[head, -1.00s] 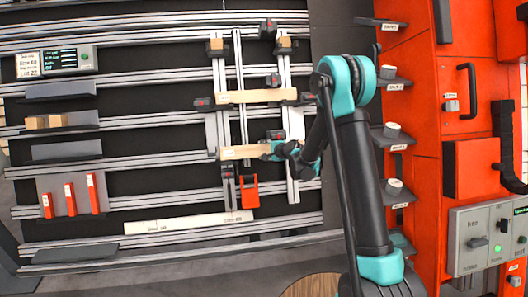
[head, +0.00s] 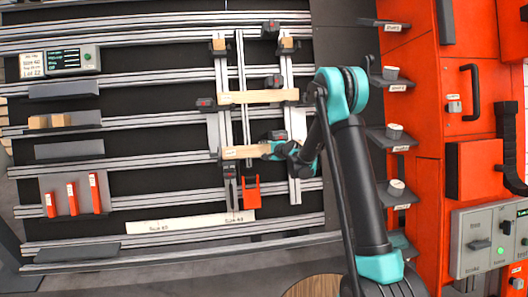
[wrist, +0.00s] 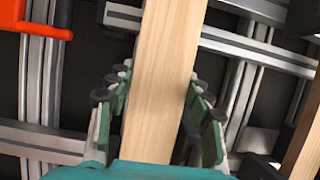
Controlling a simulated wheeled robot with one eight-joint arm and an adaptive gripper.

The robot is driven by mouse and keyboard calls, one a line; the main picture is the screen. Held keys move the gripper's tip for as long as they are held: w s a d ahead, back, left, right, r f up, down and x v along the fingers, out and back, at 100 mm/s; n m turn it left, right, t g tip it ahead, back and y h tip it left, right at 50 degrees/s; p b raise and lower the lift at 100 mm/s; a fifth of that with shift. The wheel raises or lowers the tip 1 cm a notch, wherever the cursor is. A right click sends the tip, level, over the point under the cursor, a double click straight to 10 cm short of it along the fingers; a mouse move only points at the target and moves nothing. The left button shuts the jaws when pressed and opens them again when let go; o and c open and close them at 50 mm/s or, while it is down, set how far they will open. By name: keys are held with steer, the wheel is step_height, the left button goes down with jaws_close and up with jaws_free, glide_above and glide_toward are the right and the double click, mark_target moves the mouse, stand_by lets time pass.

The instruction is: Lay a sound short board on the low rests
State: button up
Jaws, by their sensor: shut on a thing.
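A short light-wood board (head: 244,152) lies crosswise over the upright rails of the gantry in the head view, with a small label near its left end. My gripper (head: 278,150) is shut on its right end. In the wrist view the board (wrist: 165,70) runs between the green-padded fingers of my gripper (wrist: 157,115), and its surface looks clean. A second board (head: 258,97) lies crosswise above it, near dark clamps. I cannot tell whether the held board touches the rests beneath it.
An orange bracket (head: 251,193) sits just below the held board. A long pale strip (head: 188,223) lies at the lower frame. Wood blocks (head: 48,121) sit on a shelf at left, above red pieces (head: 72,197). Orange cabinets (head: 425,120) stand at right.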

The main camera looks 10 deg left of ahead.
steer(key=shift+w+f, duration=0.15)
steer(key=shift+w, duration=0.15)
stand_by(0.5)
steer(key=shift+s+f, duration=0.1)
steer(key=shift+f, duration=0.15)
stand_by(0.6)
steer(key=o, duration=1.4)
steer(key=v, duration=1.2)
steer(key=shift+s, duration=0.1)
